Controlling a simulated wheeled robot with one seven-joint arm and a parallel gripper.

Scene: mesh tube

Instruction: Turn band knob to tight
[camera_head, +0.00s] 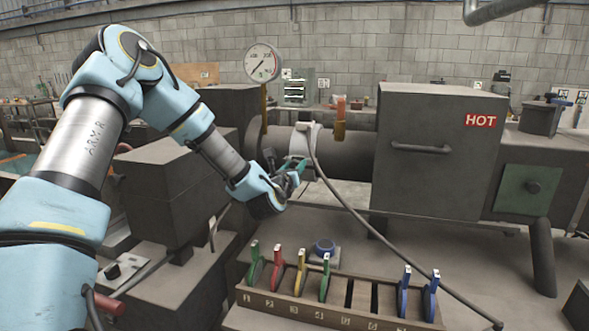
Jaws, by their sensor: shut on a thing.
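A pale grey band (303,152) wraps the dark horizontal tube (345,155) at mid-picture, with a dark cable running down from it. My gripper (298,164) reaches in from the left and is at the band's left, near side. Its teal fingers are shut at the band, where the band knob sits between or behind them. The knob itself is mostly hidden by the fingers, so its turn position and any tight mark cannot be read.
A round gauge (262,64) stands above the tube. A dark box with a HOT label (480,121) is at the right. A numbered wooden rack (325,313) with several coloured handles stands in front, near a blue button (325,246). The cable crosses the bench to the right.

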